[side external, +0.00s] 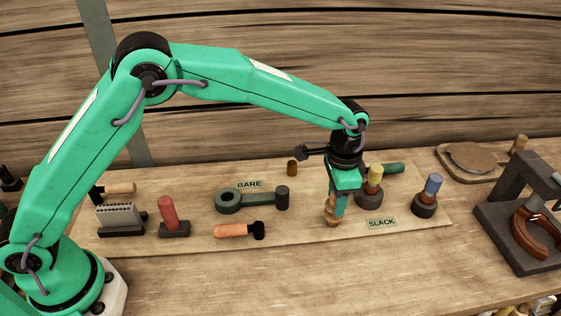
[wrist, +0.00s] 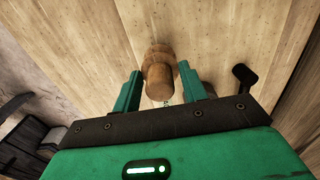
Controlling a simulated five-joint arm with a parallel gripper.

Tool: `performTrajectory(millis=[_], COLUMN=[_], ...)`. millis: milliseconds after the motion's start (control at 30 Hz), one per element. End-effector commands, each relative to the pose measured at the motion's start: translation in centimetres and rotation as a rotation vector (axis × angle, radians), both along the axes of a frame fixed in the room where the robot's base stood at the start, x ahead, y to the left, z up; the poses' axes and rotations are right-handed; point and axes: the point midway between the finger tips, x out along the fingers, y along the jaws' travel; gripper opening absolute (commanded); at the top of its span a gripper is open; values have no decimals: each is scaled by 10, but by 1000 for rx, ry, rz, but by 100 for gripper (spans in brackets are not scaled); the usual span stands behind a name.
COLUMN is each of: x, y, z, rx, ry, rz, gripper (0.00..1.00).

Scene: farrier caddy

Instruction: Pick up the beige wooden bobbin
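The beige wooden bobbin (side external: 330,212) is upright on the pale board, just left of the "SLACK" label in the side external view. In the wrist view the bobbin (wrist: 159,74) is between the two green fingers, with its wider end farther from the camera. My gripper (side external: 335,205) points down at the bobbin and partly covers it in the side external view. In the wrist view my gripper (wrist: 160,76) is open, with a finger on each side of the bobbin and a visible gap, clearer on the right. I see no firm contact.
A yellow-topped tool (side external: 375,178) and a blue-topped one (side external: 433,187) stand to the right. A dark green wrench-like tool (side external: 250,199) and an orange-handled tool (side external: 233,230) lie to the left. A dark stand (side external: 515,246) is at far right. The front table is clear.

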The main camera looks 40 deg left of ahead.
Motion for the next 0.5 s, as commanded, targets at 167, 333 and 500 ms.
performTrajectory(millis=[167, 333, 500], x=[0, 0, 0], y=[0, 0, 0], z=[1, 1, 1], rx=[-1, -1, -1], ry=[-1, -1, -1], rz=[0, 0, 0], gripper=[36, 3, 0])
